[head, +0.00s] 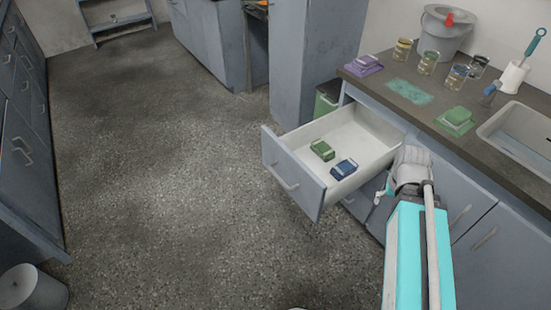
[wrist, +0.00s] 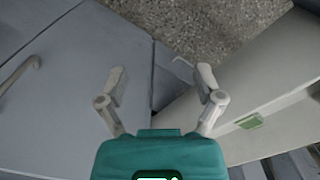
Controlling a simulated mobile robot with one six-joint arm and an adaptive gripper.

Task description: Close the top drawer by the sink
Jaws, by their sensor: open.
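The top drawer (head: 293,172) by the sink stands pulled far out in the head view, with a grey-blue front, a bar handle (head: 282,179) and a white inside. A green block (head: 322,150) and a blue block (head: 344,168) lie in it. My gripper (head: 384,188) is at the drawer's right, close to the cabinet fronts, partly hidden by my arm. In the wrist view my gripper (wrist: 160,82) has its two fingers spread with nothing between them. The pale drawer (wrist: 270,75) is at the right there, beside the right finger; I cannot tell whether they touch.
The counter (head: 430,112) holds several jars, a grey bucket (head: 443,28), sponge-like blocks and the sink (head: 520,135). Cabinet doors (head: 480,240) lie below. A green bin (head: 326,103) stands behind the drawer. The floor (head: 170,170) left of the drawer is clear.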

